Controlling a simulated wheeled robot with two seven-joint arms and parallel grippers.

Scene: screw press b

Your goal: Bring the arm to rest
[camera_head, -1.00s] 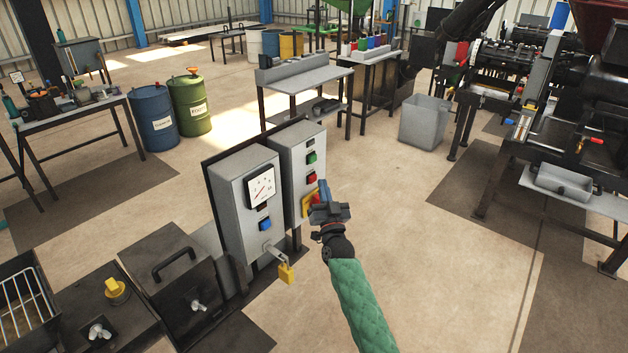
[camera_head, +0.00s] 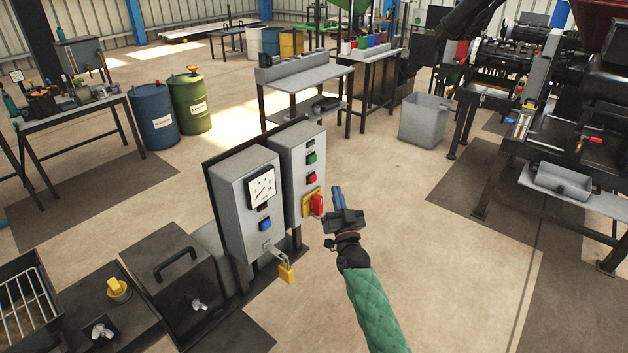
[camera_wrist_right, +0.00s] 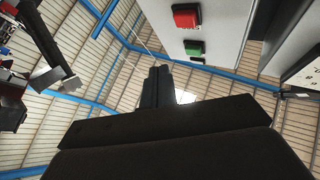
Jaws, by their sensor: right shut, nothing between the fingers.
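My right gripper (camera_head: 338,194), on a green-sleeved arm, is shut and empty. It stands in the air just right of the grey control box (camera_head: 297,165) with the red switch on a yellow plate (camera_head: 316,204), with a small gap between them. In the right wrist view the shut fingers (camera_wrist_right: 158,72) point up past the box, whose red button (camera_wrist_right: 187,16) and green button (camera_wrist_right: 194,47) show at the top. My left gripper is not in view.
A second grey box (camera_head: 243,205) with a gauge and a yellow padlock (camera_head: 286,272) stands to the left. Dark machine covers (camera_head: 180,270) lie at lower left. A grey bin (camera_head: 424,120) and machinery stand at right. Open floor lies right of the gripper.

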